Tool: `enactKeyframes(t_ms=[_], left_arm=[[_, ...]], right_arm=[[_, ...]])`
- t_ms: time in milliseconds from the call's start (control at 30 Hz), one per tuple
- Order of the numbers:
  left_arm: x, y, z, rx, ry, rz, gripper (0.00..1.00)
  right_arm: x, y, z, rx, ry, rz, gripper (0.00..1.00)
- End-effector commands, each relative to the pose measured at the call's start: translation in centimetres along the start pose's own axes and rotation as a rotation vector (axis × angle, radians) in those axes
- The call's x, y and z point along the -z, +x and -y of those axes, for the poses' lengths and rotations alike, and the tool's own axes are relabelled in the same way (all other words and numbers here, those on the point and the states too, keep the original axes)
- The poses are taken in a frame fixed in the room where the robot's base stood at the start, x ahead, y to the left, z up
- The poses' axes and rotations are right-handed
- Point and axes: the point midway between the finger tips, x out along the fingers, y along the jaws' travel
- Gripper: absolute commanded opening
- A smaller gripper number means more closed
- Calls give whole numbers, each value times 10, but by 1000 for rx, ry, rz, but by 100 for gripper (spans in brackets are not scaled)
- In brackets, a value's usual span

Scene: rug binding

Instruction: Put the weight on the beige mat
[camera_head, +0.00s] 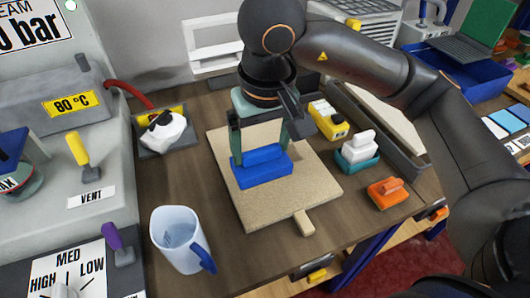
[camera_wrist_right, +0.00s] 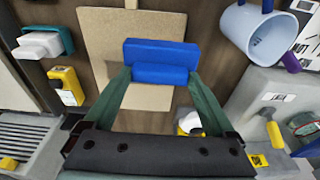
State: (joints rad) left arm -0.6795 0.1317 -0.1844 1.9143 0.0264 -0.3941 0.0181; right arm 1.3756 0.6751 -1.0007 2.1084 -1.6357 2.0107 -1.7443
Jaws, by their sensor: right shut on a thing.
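The blue weight (camera_head: 262,172) is a block with a raised handle bar and appears over the middle of the beige mat (camera_head: 312,188) in the head view. I cannot tell whether it rests on the mat or is just above it. My right gripper (camera_head: 262,151) points down, with its green fingers shut on the weight's handle. The right wrist view also shows the blue weight (camera_wrist_right: 160,66) between the fingertips, with the beige mat (camera_wrist_right: 108,40) behind it. My left gripper is not in view.

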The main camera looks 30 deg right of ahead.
Motion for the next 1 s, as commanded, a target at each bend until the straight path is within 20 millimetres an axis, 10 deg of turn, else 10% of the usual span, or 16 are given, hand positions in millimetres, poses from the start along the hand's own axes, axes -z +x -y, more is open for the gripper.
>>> enactKeyframes(t_ms=[300,1000], left_arm=[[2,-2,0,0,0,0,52],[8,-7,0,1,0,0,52]], right_arm=[[49,34,-39,0,8,-2,0],[76,110,-65,2,1,-3,0]])
